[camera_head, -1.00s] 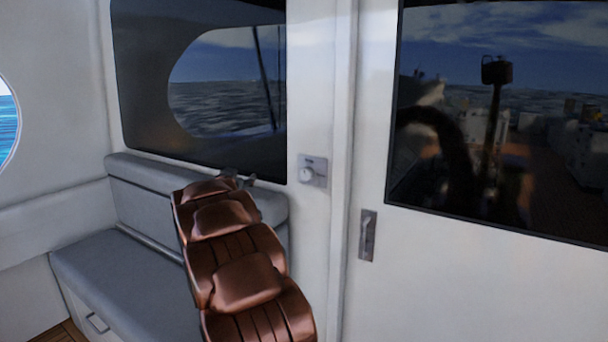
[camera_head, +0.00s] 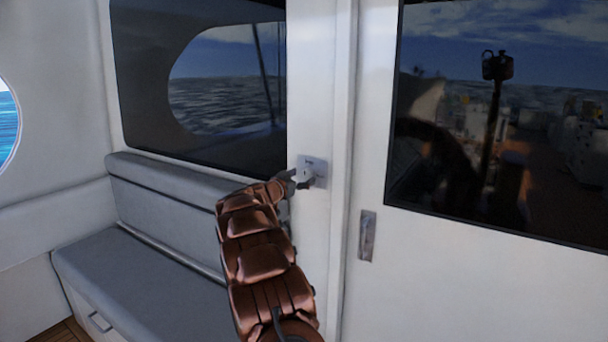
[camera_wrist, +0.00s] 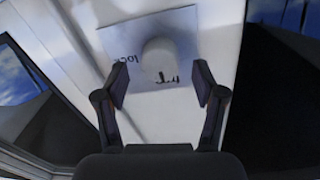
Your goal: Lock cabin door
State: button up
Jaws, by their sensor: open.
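The lock plate (camera_head: 314,165) is a small pale panel on the white post left of the cabin door (camera_head: 480,285). In the wrist view, the plate (camera_wrist: 118,38) carries a round white knob (camera_wrist: 160,60) and dark lettering that reads partly "lock". My gripper (camera_head: 300,180) is at the plate and hides part of it in the head view. In the wrist view my gripper (camera_wrist: 160,82) is open, with one finger on each side of the knob's lower part. I cannot tell whether the fingers touch the knob. The door has a recessed handle (camera_head: 367,236).
A grey bench (camera_head: 140,275) stands along the wall at left, below a dark window (camera_head: 145,80). The door has a large dark window (camera_head: 450,120). The post's edge (camera_head: 345,120) runs between the plate and the door.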

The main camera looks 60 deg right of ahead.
jog(key=shift+d, duration=0.9)
jog(key=c, duration=1.1)
